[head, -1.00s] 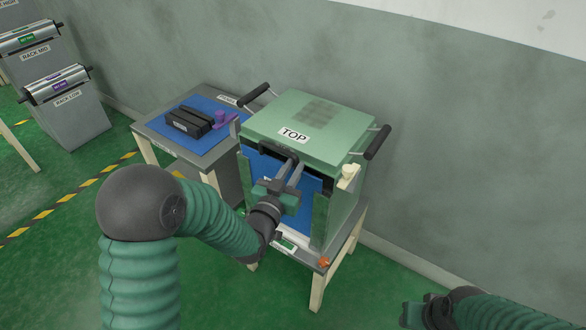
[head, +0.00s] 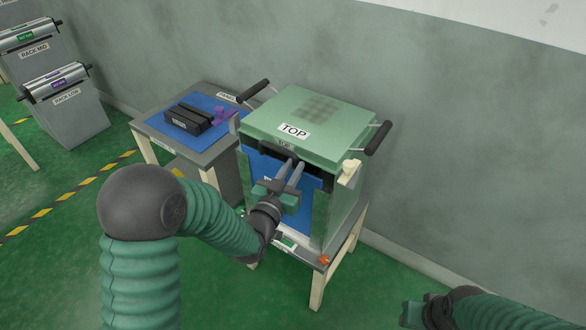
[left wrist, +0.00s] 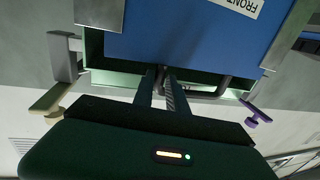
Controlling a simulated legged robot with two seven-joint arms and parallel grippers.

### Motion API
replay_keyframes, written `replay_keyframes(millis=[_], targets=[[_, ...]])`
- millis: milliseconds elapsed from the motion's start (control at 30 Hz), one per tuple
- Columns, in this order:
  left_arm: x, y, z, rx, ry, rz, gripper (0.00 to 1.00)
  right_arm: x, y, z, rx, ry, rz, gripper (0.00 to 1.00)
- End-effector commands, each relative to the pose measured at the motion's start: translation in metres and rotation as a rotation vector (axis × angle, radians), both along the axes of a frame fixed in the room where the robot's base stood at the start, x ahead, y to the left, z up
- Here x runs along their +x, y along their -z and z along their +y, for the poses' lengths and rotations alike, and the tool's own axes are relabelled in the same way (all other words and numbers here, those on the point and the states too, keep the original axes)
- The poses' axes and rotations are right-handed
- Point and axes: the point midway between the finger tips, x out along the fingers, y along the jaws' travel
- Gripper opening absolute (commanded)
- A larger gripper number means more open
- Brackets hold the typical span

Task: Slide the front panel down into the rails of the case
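The pale green case (head: 340,215), with a lid marked TOP (head: 318,108), stands on a small table. The blue front panel (head: 255,165) is upright in the case's front opening, between the upright side rails (head: 322,215). It also shows in the left wrist view (left wrist: 185,35), its FRONT label upside down. A dark handle (left wrist: 222,88) shows by the panel's upper edge. My left gripper (head: 295,163) reaches to this edge, its fingers (left wrist: 160,82) closed around the dark handle. My right gripper (head: 412,314) is empty at bottom right.
A side table (head: 160,125) with a blue mat holds a black block (head: 188,121). A purple lever (head: 224,113) and a cream lever (head: 349,171) flank the case. An orange knob (head: 324,260) sits at its front right. Racks (head: 72,117) with rollers stand far left.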

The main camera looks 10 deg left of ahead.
Motion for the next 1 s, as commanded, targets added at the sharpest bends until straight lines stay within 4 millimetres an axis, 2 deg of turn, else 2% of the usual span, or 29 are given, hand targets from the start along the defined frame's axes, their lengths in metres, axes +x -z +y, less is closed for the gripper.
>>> replay_keyframes(millis=[1000], targets=[[0.000, 0.014, 0.000, -0.001, -0.001, -0.004, 0.18, 0.000, 0.014, 0.000, 0.000, 0.000, 0.000, 0.36]])
